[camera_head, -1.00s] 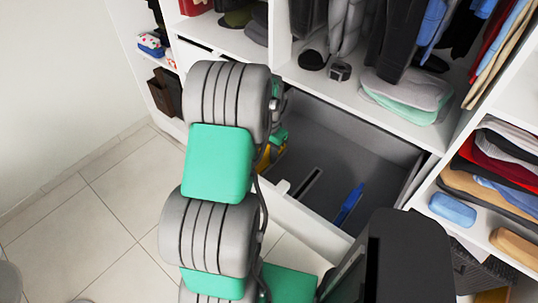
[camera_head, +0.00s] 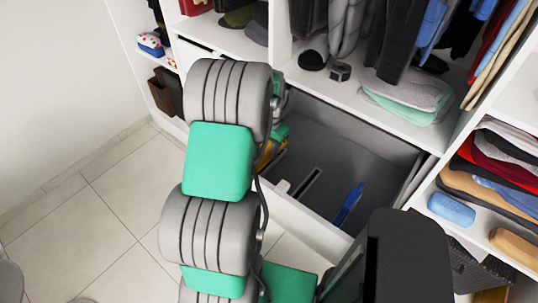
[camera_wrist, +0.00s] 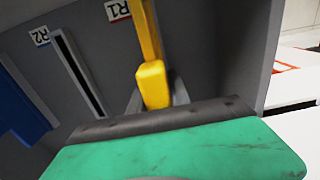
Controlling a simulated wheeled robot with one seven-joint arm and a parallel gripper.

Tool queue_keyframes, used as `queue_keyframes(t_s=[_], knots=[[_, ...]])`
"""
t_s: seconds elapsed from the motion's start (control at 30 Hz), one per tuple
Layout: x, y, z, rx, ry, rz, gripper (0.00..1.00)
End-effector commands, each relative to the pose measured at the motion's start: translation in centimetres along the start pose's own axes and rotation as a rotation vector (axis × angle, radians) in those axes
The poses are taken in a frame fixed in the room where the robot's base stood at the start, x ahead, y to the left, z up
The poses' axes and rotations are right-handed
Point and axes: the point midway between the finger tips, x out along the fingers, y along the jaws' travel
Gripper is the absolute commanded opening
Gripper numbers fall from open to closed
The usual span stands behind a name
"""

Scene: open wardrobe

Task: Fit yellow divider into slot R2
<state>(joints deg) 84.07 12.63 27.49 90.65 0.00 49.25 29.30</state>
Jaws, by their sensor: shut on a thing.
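The yellow divider (camera_wrist: 152,70) runs up from my gripper (camera_wrist: 157,96) in the wrist view, beside the upside-down R1 label (camera_wrist: 117,10). My gripper's grey fingers are shut on its near end. Slot R2 is the long dark slot (camera_wrist: 80,75) to its left, below the R2 label (camera_wrist: 40,36), and looks empty. The divider is apart from slot R2. Whether its far end sits in a slot is out of view. In the head view my arm hides most of the divider; a bit of yellow (camera_head: 265,154) shows.
A blue divider stands in the open grey drawer (camera_head: 347,204), right of the dark slot (camera_head: 306,184); blue also shows at the wrist view's left edge (camera_wrist: 20,108). The drawer's white front is near my arm. Folded clothes (camera_head: 410,92) lie on the shelf above.

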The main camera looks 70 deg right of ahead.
Motion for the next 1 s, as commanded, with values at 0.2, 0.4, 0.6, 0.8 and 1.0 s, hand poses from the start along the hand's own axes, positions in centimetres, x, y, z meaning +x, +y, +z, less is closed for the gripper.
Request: queue_keyframes(t_s=[0.2, 0.4, 0.6, 0.8, 1.0], knots=[[-0.2, 0.0, -0.2, 0.0, 0.001, 0.0, 0.0], [-0.3, 0.0, -0.1, 0.0, 0.001, 0.0, 0.0], [-1.4, 0.0, -0.2, 0.0, 0.002, -0.001, 0.0], [-2.6, 0.0, -0.1, 0.0, 0.001, -0.001, 0.0], [-3.7, 0.0, -0.1, 0.0, 0.001, 0.0, 0.0]])
